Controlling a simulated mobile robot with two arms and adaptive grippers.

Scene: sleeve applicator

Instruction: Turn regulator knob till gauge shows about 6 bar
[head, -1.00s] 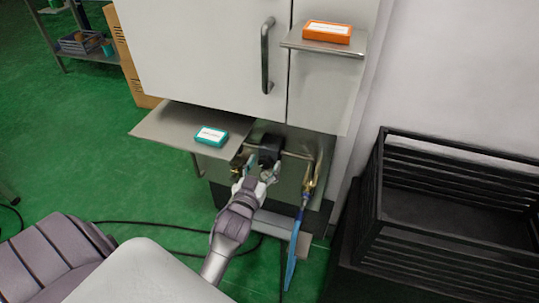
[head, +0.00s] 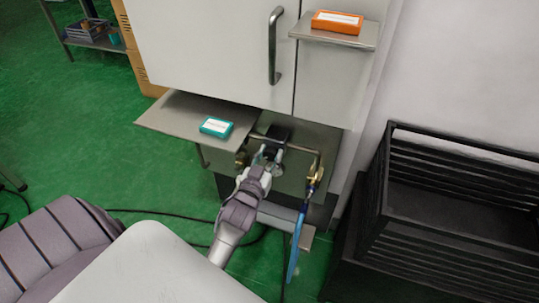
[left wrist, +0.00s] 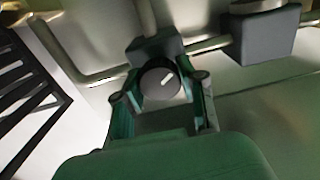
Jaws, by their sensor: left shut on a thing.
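The regulator knob (left wrist: 160,78) is round and dark with a white pointer mark, seen face-on in the left wrist view. My left gripper (left wrist: 161,84) has one finger on each side of it and is shut on it. In the head view my left gripper (head: 268,157) reaches to the dark regulator body (head: 278,134) on the pipe under the cabinet, and hides the knob there. No readable gauge dial shows in either view. My right gripper is not in view.
A metal shelf (head: 168,124) with a teal box (head: 216,127) juts out just left of my gripper. A brass valve (head: 314,176) with a blue hose (head: 296,245) hangs to the right. A black slatted crate (head: 460,215) stands at the far right.

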